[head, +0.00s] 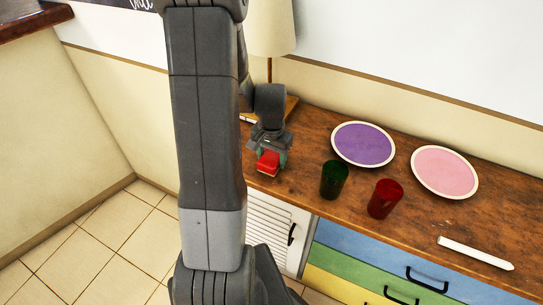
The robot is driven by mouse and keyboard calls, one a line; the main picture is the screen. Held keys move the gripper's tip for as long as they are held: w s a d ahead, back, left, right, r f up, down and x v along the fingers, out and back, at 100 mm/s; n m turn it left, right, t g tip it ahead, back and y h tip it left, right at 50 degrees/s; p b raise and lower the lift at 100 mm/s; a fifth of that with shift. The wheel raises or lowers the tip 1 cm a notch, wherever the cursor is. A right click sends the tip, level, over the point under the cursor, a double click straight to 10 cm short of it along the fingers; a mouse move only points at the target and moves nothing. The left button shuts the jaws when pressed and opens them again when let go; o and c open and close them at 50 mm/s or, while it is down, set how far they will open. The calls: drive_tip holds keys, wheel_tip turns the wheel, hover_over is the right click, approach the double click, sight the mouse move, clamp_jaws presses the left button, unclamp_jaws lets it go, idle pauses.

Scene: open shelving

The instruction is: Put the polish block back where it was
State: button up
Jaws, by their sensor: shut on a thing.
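The polish block, seen as a small red block (268,163), is between the fingers of my gripper (270,153). My gripper is shut on it and points down over the left part of the wooden cabinet top (312,194). A little teal shows beside the red. I cannot tell whether the block touches the wood or hangs just above it. The upper part of the block is hidden by the fingers.
A green cup (334,180) and a red cup (385,198) stand right of my gripper. Behind them lie a purple plate (363,144) and a pink plate (444,172). A white bar (475,253) lies at right. A lamp (270,28) stands behind my gripper.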

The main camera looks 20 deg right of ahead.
sight(272, 156)
drive_tip(key=shift+f, duration=0.2)
drive_tip(key=o, duration=1)
drive_tip(key=shift+o, duration=0.2)
drive_tip(key=shift+r, duration=0.1)
wheel_tip(272, 156, up, 12)
drive_tip(key=shift+r, duration=0.15)
